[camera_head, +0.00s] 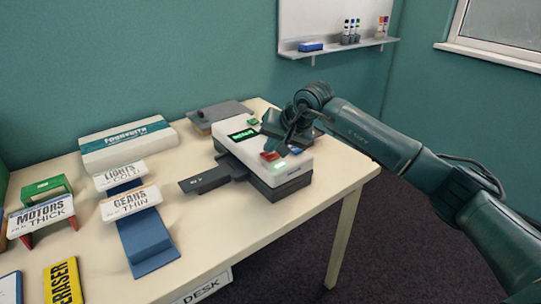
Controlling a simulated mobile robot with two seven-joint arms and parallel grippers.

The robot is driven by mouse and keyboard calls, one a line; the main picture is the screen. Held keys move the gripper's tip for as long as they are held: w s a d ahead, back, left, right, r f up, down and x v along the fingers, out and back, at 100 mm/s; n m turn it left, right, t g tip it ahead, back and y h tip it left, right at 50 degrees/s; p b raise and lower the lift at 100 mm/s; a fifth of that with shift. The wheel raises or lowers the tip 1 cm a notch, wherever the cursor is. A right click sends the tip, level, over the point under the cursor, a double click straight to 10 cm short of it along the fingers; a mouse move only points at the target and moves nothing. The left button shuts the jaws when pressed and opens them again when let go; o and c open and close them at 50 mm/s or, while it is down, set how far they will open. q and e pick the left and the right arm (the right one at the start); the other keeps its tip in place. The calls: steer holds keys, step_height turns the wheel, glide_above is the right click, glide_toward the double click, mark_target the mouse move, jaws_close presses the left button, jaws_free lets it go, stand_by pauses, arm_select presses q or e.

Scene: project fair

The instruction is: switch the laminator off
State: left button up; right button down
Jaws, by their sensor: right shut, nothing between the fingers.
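The laminator (281,178) is a white and dark grey machine on the right part of the table. A lit green display (243,135) shows at its upper left, and a red switch (269,156) shows on its top near the front. A dark tray (205,180) sticks out from its left side. My right gripper (284,150) is over the laminator's top, shut and empty, close to the red switch. I cannot tell whether it touches the switch. Part of the laminator's top is hidden behind the gripper. My left gripper is not in view.
The cream table (225,232) also bears a white box (127,145), signs reading LIGHTS (120,175), GEARS (131,202) and MOTORS (40,214), and a grey device (219,114). A wall shelf (340,47) holds markers. The table's front right is clear.

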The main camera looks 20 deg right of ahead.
mark_target(272, 155)
steer(key=shift+f, duration=0.25)
stand_by(0.5)
steer(key=shift+r, duration=0.7)
step_height(272, 155, up, 6)
steer(key=p, duration=0.4)
stand_by(0.4)
